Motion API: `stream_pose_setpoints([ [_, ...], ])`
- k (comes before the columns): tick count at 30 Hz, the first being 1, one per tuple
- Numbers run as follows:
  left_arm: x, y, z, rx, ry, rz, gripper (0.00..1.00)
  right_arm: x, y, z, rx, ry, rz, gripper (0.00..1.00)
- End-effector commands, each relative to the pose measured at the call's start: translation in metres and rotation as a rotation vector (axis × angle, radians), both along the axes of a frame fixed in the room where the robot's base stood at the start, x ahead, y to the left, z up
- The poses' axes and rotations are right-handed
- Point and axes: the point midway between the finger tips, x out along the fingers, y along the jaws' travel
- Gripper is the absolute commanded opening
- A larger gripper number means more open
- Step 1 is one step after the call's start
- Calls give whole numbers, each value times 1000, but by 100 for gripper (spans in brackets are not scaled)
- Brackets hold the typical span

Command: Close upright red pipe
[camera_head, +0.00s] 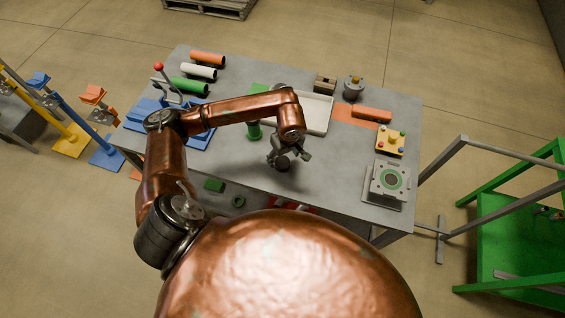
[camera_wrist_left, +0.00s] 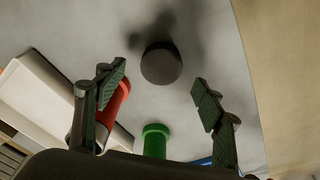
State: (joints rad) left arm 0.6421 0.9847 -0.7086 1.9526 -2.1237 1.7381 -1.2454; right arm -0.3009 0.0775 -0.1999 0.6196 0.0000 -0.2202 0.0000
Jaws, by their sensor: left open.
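In the left wrist view, a red pipe (camera_wrist_left: 114,103) shows partly behind my left finger, and a green pipe (camera_wrist_left: 155,141) stands to its right. The arm or gripper hides the red pipe in the head view, where the green pipe (camera_head: 254,130) shows left of the gripper. My left gripper (camera_head: 287,156) is open, pointing down over the table. A dark round piece (camera_wrist_left: 161,63) lies beyond the fingertips in the wrist view, apart from both fingers. It also shows beneath the gripper in the head view (camera_head: 283,164). My right gripper is not in view.
Orange, white and green tubes lie at the back left. Bare tabletop lies right of the gripper.

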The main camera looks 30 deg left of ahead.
Motion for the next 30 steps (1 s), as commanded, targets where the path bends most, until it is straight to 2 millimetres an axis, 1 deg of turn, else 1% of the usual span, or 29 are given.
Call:
stream_pose_setpoints([
  [1, -2, 1, -7, -1, 4, 2, 63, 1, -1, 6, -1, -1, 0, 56],
  [3, -2, 3, -17, -2, 4, 2, 63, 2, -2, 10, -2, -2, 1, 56],
  [6, 1, 4, -30, -2, 1, 1, 63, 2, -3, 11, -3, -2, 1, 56],
  [9, 1, 6, -38, -1, 0, 1, 63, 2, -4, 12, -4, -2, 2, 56],
  [20, 2, 6, -40, 0, -1, -1, 63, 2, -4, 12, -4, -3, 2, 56],
  [30, 2, 6, -39, 0, -1, -1, 40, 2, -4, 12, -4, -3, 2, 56],
])
